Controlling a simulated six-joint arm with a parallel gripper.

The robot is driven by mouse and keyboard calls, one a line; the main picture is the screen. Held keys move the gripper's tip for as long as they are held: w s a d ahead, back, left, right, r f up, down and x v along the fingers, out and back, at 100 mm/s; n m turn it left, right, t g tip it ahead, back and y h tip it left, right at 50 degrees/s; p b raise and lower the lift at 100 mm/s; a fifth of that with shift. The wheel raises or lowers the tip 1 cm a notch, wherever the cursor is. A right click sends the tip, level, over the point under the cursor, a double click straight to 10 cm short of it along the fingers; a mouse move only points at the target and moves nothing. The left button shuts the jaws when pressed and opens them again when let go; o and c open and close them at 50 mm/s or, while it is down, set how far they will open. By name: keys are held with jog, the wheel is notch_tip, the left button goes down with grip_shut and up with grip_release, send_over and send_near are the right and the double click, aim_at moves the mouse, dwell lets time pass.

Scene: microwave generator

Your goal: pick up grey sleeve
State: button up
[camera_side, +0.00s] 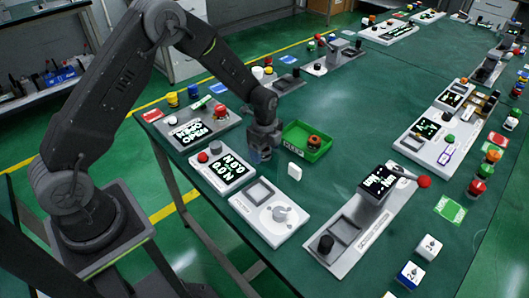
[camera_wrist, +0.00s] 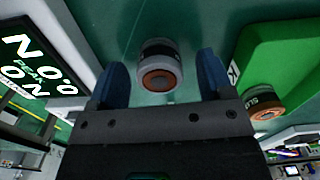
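In the wrist view a short round grey-and-white sleeve (camera_wrist: 160,52) with a dark band and an orange ring at its near end is between my gripper's two blue fingers. My gripper (camera_wrist: 162,80) is open, with a visible gap on both sides of the sleeve. In the side view my gripper (camera_side: 262,153) points down at the table, just left of the green tray. The sleeve cannot be made out in the side view.
The green tray (camera_side: 296,127) holds another sleeve with an orange-brown top (camera_side: 314,141), also seen in the wrist view (camera_wrist: 264,101). A display panel (camera_side: 226,172) lies left of my gripper.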

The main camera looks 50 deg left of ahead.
jog(key=c, duration=1)
jog(key=shift+r, duration=0.1)
